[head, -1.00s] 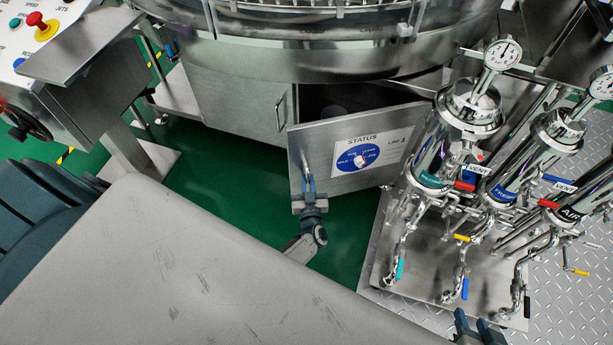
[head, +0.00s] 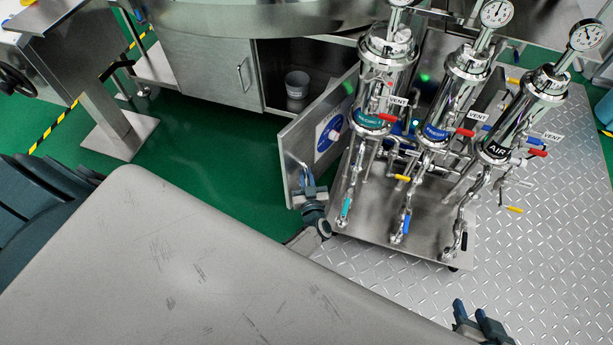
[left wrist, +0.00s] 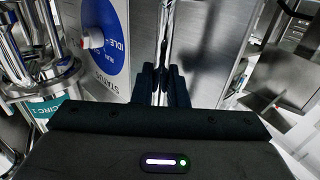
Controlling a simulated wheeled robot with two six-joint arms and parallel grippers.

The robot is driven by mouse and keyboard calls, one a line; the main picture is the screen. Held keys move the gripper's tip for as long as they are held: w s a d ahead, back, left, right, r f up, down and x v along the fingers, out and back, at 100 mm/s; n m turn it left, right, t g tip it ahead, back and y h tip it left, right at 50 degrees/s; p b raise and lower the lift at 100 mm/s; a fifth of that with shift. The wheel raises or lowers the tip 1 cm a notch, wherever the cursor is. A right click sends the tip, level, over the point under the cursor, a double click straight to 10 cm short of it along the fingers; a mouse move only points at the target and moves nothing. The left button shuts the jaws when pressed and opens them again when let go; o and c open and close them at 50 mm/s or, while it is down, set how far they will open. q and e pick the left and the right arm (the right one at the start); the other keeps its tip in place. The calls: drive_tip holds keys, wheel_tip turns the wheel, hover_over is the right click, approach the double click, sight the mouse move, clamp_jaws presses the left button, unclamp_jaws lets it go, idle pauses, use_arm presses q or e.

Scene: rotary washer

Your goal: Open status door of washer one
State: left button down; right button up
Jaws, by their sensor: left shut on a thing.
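The status door (head: 300,140) of the washer cabinet stands wide open, swung out to the right, baring the dark cabinet interior (head: 285,60). Its round blue status label (head: 328,132) is partly hidden behind the filter housings; it also shows in the left wrist view (left wrist: 100,35). My left gripper (head: 307,188) is shut on the door's vertical bar handle (left wrist: 165,45), at the door's free edge. My right gripper (head: 472,314) is empty at the bottom right, its two fingers apart.
Steel filter housings (head: 385,65) with valves and gauges stand on a cart (head: 375,235) close beside the open door. A grey cup (head: 297,84) is in the cabinet. A second, shut door (head: 210,70) is left of the opening. Green floor (head: 200,145) before the cabinet is clear.

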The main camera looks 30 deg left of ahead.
use_arm(q)
drive_tip(key=shift+w+d+r, duration=0.1)
drive_tip(key=shift+d, duration=0.3)
use_arm(e)
drive_tip(key=shift+d, duration=0.4)
drive_tip(key=shift+s, duration=0.15)
use_arm(q)
drive_tip(key=c, duration=1.6)
unclamp_jaws()
drive_tip(key=shift+o, duration=0.2)
use_arm(e)
drive_tip(key=shift+s, duration=0.15)
use_arm(q)
drive_tip(key=p+v, duration=0.1)
drive_tip(key=v, duration=1)
use_arm(e)
drive_tip(key=shift+d+r+g, duration=0.2)
drive_tip(key=shift+r+g, duration=0.15)
drive_tip(key=shift+g, duration=0.15)
drive_tip(key=shift+f, duration=0.1)
